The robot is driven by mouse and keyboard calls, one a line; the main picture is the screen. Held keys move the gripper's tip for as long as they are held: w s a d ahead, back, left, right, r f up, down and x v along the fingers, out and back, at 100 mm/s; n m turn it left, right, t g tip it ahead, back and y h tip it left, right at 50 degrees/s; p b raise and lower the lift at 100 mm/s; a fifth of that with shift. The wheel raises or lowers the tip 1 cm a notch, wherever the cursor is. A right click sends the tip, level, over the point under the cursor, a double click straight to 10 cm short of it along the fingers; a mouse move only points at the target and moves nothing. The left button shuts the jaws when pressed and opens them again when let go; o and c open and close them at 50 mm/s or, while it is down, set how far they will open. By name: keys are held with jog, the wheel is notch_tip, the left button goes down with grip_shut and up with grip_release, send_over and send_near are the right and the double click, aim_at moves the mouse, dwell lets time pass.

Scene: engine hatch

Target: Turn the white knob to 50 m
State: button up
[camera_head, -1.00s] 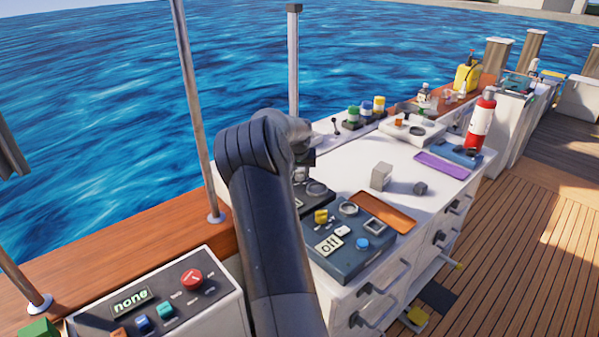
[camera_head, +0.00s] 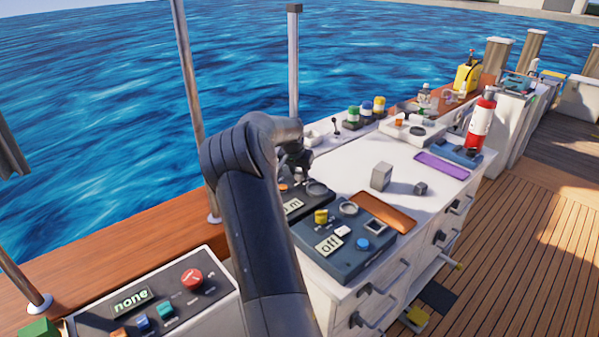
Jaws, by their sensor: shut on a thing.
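My gripper (camera_head: 297,170) is small in view and partly hidden behind my own arm. It points down at the black panel (camera_head: 321,203) at the near left end of the white counter, and it is shut. The white knob cannot be made out; the gripper and arm cover that part of the panel. A light display (camera_head: 293,205) on this panel shows the end of a reading, with the letter "m"; the digits before it are mostly hidden by my arm. A small orange part (camera_head: 284,187) and a dark round part (camera_head: 316,188) show beside the gripper.
A blue-grey panel (camera_head: 345,262) reading "off" stands just in front, with a yellow knob (camera_head: 321,216) and a blue button (camera_head: 362,243). An orange tray (camera_head: 384,211) and grey blocks (camera_head: 381,177) lie to the right. A "none" panel (camera_head: 205,262) is at lower left.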

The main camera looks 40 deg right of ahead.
jog(key=m+g, duration=0.1)
jog(key=m, duration=0.3)
jog(key=shift+w+a+m+g+h, duration=0.1)
jog(key=shift+w+m+g+h, duration=0.1)
jog(key=shift+m+g+h, duration=0.15)
jog(key=m+g, duration=0.2)
jog(key=m, duration=0.3)
jog(key=shift+w+m, duration=0.1)
jog(key=shift+m, duration=0.15)
jog(key=m+g, duration=0.1)
jog(key=m, duration=0.1)
jog(key=m+g+y, duration=0.1)
jog(key=m, duration=0.1)
jog(key=shift+w+m+y, duration=0.1)
jog(key=shift+m+y, duration=0.15)
jog(key=shift+m, duration=0.05)
jog(key=m, duration=0.1)
jog(key=m+y, duration=0.1)
jog(key=m, duration=0.2)
jog(key=shift+d+m+g+y, duration=0.25)
jog(key=shift+m+g+y, duration=0.05)
jog(key=shift+g, duration=0.05)
jog(key=shift+w, duration=0.1)
